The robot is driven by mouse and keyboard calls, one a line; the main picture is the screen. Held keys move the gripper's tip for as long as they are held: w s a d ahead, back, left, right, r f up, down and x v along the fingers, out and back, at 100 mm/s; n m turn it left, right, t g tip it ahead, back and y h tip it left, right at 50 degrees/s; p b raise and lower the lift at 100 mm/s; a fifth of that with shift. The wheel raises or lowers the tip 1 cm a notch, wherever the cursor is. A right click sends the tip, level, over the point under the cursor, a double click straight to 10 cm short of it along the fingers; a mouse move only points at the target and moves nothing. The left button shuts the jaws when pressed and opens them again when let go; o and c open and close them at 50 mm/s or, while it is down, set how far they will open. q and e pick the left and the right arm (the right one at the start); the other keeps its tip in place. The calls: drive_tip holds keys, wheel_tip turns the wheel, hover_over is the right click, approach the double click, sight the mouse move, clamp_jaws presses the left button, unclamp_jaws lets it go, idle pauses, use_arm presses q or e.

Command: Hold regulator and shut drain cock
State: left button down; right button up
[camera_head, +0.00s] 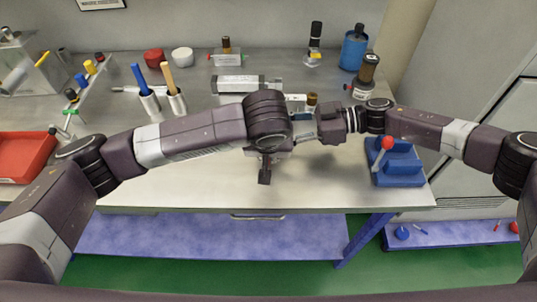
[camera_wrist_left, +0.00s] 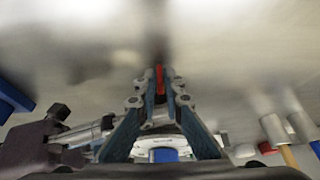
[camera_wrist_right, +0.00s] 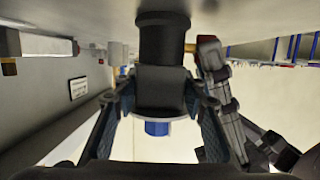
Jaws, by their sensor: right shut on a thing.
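My right gripper (camera_wrist_right: 155,105) is shut on a dark cylinder, which I take to be the regulator (camera_wrist_right: 162,45), in the right wrist view. A brass fitting (camera_wrist_right: 190,47) sits beside it. My left gripper (camera_wrist_left: 156,82) has its two fingertips close together, one on each side of a thin red piece, likely the drain cock lever (camera_wrist_left: 160,74). I cannot tell whether they press on it. In the head view both arms meet over the middle of the bench, and my forearm hides the left fingertips and most of the regulator.
A blue block with a red-knobbed lever (camera_head: 388,167) sits at the bench's right. A black-topped jar (camera_head: 366,78) and a blue canister (camera_head: 354,50) stand behind. Tool cups (camera_head: 150,103) and a red bin (camera_head: 25,155) are at left. The front bench strip (camera_head: 200,180) is clear.

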idle(0.4)
use_arm(q)
drive_tip(key=y, duration=0.2)
drive_tip(key=d+m+y, duration=0.1)
drive_tip(key=y, duration=0.2)
drive_tip(key=shift+d+f+m+t+y, duration=0.15)
drive_tip(key=shift+m+y, duration=0.1)
drive_tip(key=shift+y, duration=0.6)
drive_tip(key=shift+f+m+t+y, duration=0.15)
drive_tip(key=shift+m+y, duration=0.1)
drive_tip(key=shift+y, duration=0.6)
drive_tip(key=c, duration=2.2)
unclamp_jaws()
drive_tip(key=shift+o, duration=0.2)
